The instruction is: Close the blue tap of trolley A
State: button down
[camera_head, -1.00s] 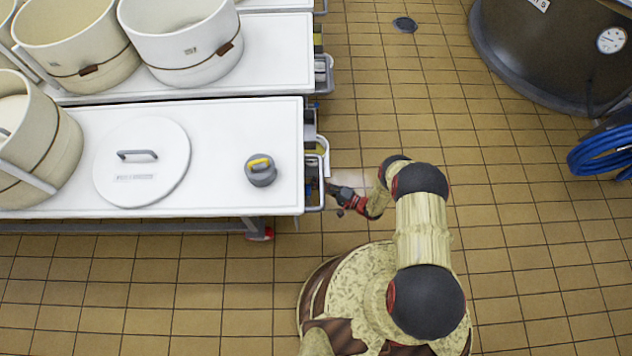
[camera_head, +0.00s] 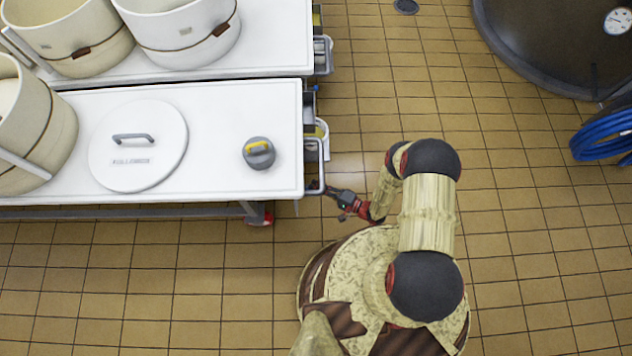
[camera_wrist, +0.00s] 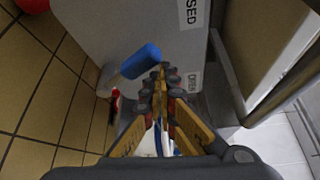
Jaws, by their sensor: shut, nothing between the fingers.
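The blue tap handle (camera_wrist: 140,62) shows in the wrist view as a blue lever beside a grey panel (camera_wrist: 105,25). In the head view my gripper (camera_head: 329,190) is at the right end of the nearer white trolley (camera_head: 225,110); the tap is not discernible there. No letter A is readable.
A lid (camera_head: 138,165) and a grey weight with a yellow handle (camera_head: 259,153) lie on the nearer trolley. A second trolley (camera_head: 275,40) stands behind it. A dark vat (camera_head: 540,45) and blue hose (camera_head: 605,135) are at right. Tiled floor between is clear.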

jog(key=shift+s+f, duration=0.15)
jog(key=shift+s, duration=0.2)
dwell(0.5)
